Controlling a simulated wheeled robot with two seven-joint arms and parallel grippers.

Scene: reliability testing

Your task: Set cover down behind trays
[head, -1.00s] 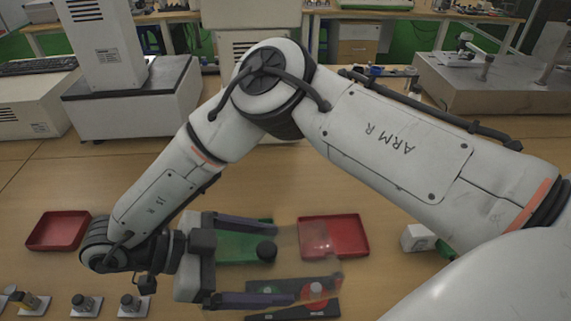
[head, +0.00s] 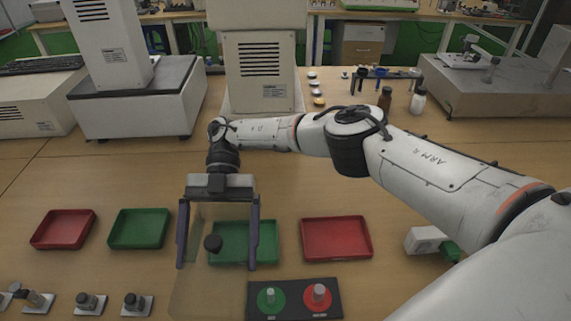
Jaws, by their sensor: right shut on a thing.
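The cover hangs in front of part of a green tray (head: 270,258). Other trays in the row are a red one (head: 62,229) at far left, a green one (head: 139,228) and a red one (head: 336,238) to the right. Whether the cover touches the table is hard to tell. My left gripper is not in view.
A dark panel with a green button (head: 271,298) and a red button (head: 318,295) lies in front of the trays. Clear wood table (head: 150,175) lies behind them. Farther back stand white instruments (head: 137,105) and small bottles (head: 418,101). A white device (head: 424,240) sits at right.

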